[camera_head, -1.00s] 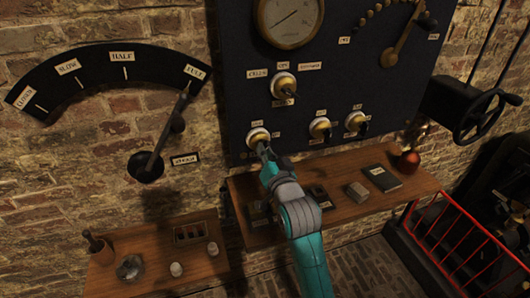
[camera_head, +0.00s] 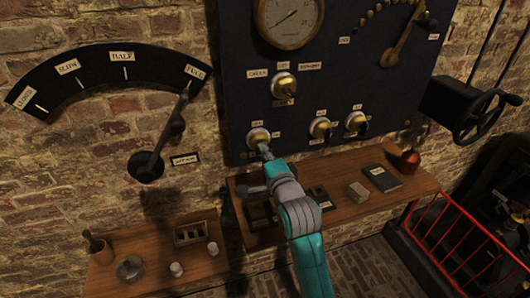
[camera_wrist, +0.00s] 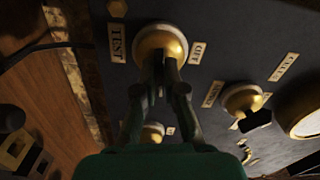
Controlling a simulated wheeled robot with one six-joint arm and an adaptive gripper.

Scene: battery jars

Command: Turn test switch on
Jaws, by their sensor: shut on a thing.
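The test switch is a round brass and white knob (camera_head: 258,137) at the lower left of the dark panel. It also shows at the top of the wrist view (camera_wrist: 160,43), between a TEST label (camera_wrist: 116,43) and an OFF label (camera_wrist: 198,53). My gripper (camera_head: 264,152) reaches up to it from below. In the wrist view my gripper's fingers (camera_wrist: 160,80) close in on the front of the knob and are shut on its lever. The fingers hide most of the lever, so I cannot tell which way it points.
Two similar switches (camera_head: 320,128) (camera_head: 356,122) sit to the right, and another (camera_head: 284,86) above. A gauge (camera_head: 290,20) is at the top. A wooden shelf (camera_head: 345,208) below holds a dark book (camera_head: 382,178), a grey block and a copper vessel (camera_head: 409,160).

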